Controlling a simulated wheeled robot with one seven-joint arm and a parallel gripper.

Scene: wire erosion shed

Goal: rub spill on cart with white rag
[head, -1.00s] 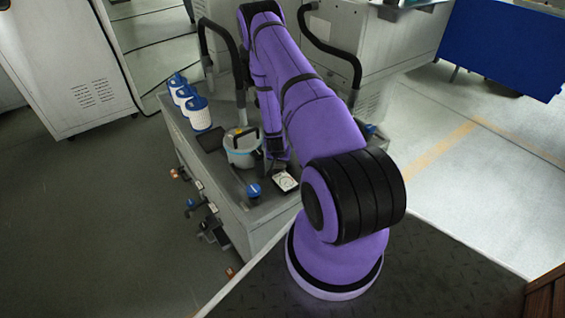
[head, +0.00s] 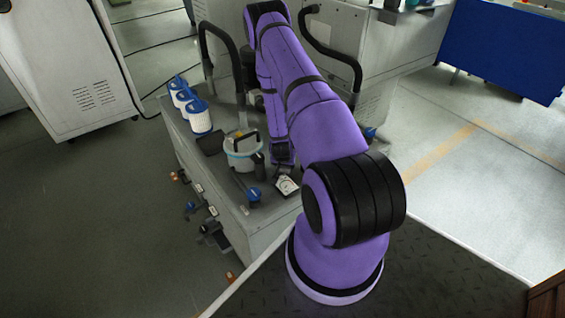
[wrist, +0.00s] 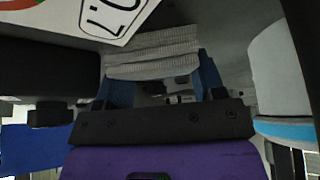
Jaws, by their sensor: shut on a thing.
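The white rag (wrist: 150,52), greyish and ribbed, shows in the wrist view between the blue fingers. My gripper (wrist: 155,72) is shut on it, and the rag spreads out beyond the fingertips near a grey surface. In the head view my forearm comes down over the cart (head: 262,222), a grey cabinet-like cart with a flat top. The gripper's fingers and the rag cannot be made out there. I cannot make out the spill in either view; my arm hides part of the cart top.
Blue-and-white filters (head: 199,117) stand along the cart's left edge. A lidded pot (head: 240,158), a blue-capped item (head: 254,194) and a small dial-faced item (head: 287,185) are close to my forearm. Black curved handles (head: 224,42) rise at the far end. A numbered white plate (wrist: 118,14) is near the rag.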

